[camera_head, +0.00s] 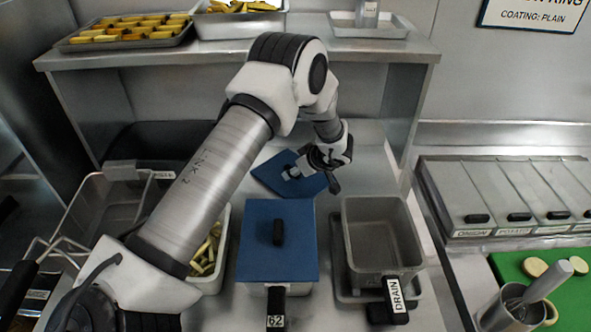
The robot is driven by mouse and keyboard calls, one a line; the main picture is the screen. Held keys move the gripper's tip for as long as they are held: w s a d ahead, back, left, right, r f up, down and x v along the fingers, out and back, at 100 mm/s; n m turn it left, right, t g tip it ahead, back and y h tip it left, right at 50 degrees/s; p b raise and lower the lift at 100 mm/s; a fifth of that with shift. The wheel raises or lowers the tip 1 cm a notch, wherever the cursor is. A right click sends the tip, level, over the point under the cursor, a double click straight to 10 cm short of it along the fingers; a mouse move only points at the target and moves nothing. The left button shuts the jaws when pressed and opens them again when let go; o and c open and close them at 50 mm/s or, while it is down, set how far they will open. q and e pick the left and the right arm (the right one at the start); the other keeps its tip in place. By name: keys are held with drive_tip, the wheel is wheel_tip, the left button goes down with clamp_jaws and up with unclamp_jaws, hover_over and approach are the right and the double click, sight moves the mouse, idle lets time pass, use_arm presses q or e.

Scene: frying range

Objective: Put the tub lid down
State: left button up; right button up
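A blue lid (269,174) lies turned at an angle on the steel counter behind the tubs. My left gripper (312,180) is over its right part, with the fingers apart. The gripper covers some of the lid, and its knob cannot be made out clearly. Another blue lid (259,258) with a black knob (278,232) covers the tub with the handle marked 62 (276,306). An uncovered white tub (224,220) of pale cut sticks stands left of it, partly behind my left arm. My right gripper is out of view.
A grey pan (413,240) with a DRAIN handle stands right of the covered tub. Wire baskets (72,225) are at left. A shelf (345,50) with trays runs above the back. Lidded bins (470,192) and a green board (512,262) are at right.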

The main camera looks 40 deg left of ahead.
use_arm(q)
drive_tip(key=shift+s+r, duration=0.1)
drive_tip(key=shift+d+r, duration=0.3)
drive_tip(key=shift+d, duration=0.1)
drive_tip(key=b+v, duration=0.1)
drive_tip(key=v, duration=1)
drive_tip(key=shift+b, duration=0.3)
drive_tip(key=shift+r, duration=0.1)
